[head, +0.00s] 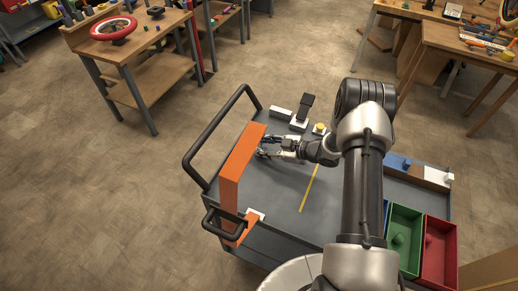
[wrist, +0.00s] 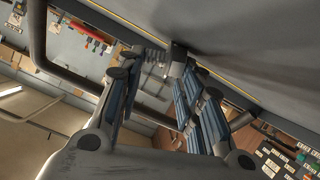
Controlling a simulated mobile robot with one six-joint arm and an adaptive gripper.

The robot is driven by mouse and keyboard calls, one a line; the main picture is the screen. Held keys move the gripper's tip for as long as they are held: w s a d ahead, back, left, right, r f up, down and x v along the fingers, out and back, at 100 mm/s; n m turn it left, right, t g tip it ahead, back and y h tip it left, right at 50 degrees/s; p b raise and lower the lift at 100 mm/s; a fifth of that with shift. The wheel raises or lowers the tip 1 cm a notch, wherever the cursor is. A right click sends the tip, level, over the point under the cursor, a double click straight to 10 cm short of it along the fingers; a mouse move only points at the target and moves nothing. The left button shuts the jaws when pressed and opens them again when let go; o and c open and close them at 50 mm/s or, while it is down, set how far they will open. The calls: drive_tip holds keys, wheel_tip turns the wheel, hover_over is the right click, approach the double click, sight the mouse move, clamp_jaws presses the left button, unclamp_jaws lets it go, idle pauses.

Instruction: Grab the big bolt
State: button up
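My gripper (head: 264,147) reaches left over the grey cart, low beside the orange frame part (head: 242,158). Its two fingers are spread, and it looks empty. In the wrist view, my gripper (wrist: 150,75) also shows a gap between its fingers, with background seen through it. A small dark grey block-like piece (wrist: 178,50) shows close to the right fingertip; I cannot tell what it is or whether it touches. I cannot pick out the big bolt with certainty in either view; it may be hidden by the fingers or the orange part.
The grey cart (head: 285,193) has black handles (head: 215,140) at its left. Green (head: 405,215) and red (head: 440,250) bins stand at the right. A yellow knob (head: 320,128) and dark blocks sit at the back. A yellow strip (head: 310,188) lies on open cart top.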

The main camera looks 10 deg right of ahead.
drive_tip(key=c, duration=0.5)
drive_tip(key=shift+r, duration=0.1)
drive_tip(key=shift+c, duration=0.2)
